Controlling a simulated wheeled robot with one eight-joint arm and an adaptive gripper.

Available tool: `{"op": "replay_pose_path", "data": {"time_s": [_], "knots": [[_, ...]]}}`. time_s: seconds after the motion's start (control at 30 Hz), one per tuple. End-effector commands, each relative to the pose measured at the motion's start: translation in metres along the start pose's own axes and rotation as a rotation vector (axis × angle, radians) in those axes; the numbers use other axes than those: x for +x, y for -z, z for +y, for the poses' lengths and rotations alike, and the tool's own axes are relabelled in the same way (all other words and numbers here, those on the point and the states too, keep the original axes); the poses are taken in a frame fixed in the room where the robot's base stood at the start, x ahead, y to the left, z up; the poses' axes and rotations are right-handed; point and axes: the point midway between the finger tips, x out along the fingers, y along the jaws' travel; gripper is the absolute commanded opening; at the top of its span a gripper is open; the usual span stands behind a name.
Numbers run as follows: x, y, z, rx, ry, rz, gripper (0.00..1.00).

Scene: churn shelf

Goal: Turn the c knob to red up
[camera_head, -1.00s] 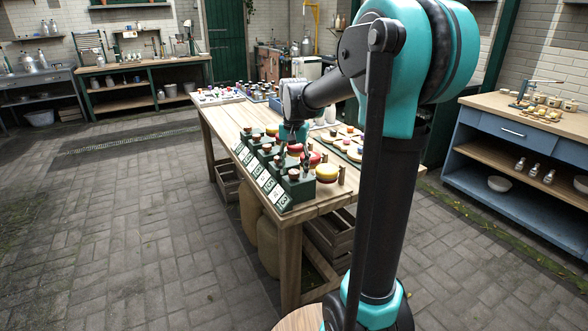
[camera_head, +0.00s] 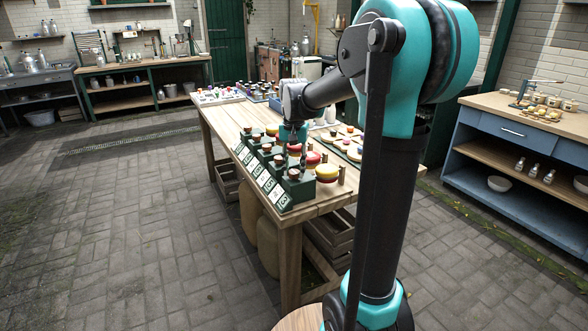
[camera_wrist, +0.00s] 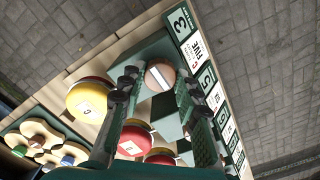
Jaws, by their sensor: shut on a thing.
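A row of green blocks (camera_head: 297,192) with brown round knobs and white labels stands along the table's left edge. My gripper (camera_head: 295,155) is lowered over the near part of this row. In the wrist view, my gripper (camera_wrist: 158,88) has its two dark fingers on either side of one brown knob (camera_wrist: 160,75) with a pale stripe across its top. I cannot tell for sure which label belongs to this knob. The finger contact is partly hidden, and no red side of the knob shows.
Yellow and red cheese-like rounds (camera_head: 327,172) stand close to the right of the blocks. A tray with small pieces (camera_wrist: 42,140) lies further over. Bottles and trays fill the table's far end. The paved floor (camera_head: 140,230) left of the table is clear.

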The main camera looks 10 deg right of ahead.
Motion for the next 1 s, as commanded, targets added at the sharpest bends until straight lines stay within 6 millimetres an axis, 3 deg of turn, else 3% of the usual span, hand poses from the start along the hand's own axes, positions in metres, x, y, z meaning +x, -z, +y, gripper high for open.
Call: {"op": "replay_pose_path", "data": {"time_s": [0.27,1.0], "knots": [[-0.0002,0.0001,0.0,-0.173,0.0,0.0,0.03],[-0.0003,0.0002,-0.0001,-0.872,0.0,0.0,0.03]]}}
